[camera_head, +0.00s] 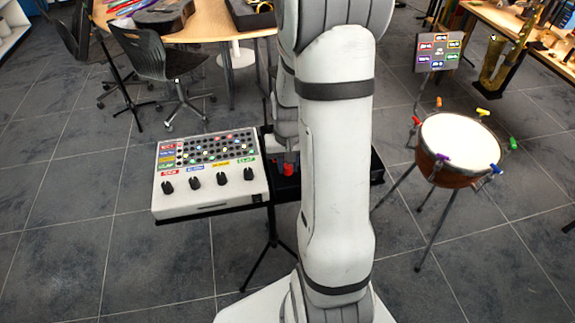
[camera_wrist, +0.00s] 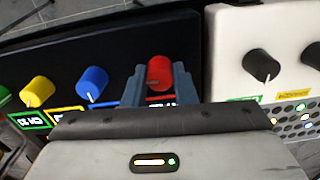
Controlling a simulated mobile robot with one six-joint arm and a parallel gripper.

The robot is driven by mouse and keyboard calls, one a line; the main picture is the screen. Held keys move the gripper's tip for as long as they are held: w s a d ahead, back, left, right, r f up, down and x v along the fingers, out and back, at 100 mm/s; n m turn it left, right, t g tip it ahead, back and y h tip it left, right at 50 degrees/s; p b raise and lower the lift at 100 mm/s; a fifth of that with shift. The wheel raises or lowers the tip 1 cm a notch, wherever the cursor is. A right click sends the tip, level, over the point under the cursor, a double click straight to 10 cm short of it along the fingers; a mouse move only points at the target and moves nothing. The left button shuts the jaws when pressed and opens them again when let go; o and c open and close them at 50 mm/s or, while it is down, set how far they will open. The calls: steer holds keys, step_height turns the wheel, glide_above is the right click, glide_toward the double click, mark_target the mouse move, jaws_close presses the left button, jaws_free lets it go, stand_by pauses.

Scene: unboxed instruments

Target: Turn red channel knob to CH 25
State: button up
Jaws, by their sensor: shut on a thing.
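The red channel knob (camera_wrist: 159,72) is on a black panel (camera_wrist: 115,48) in the wrist view, between the two fingers of my gripper (camera_wrist: 158,84). The fingers are shut on the knob from both sides. In the head view the red knob (camera_head: 288,169) shows small beside my arm, on the black box (camera_head: 377,168), which my arm partly covers.
A blue knob (camera_wrist: 92,83) and a yellow knob (camera_wrist: 37,91) sit left of the red one in the wrist view. A white mixer (camera_head: 208,167) with black knobs stands beside the black box. A drum (camera_head: 459,142) stands to the right.

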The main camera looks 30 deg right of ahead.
mark_target(288, 165)
stand_by(0.4)
steer(key=o, duration=1)
steer(key=shift+r, duration=3.9)
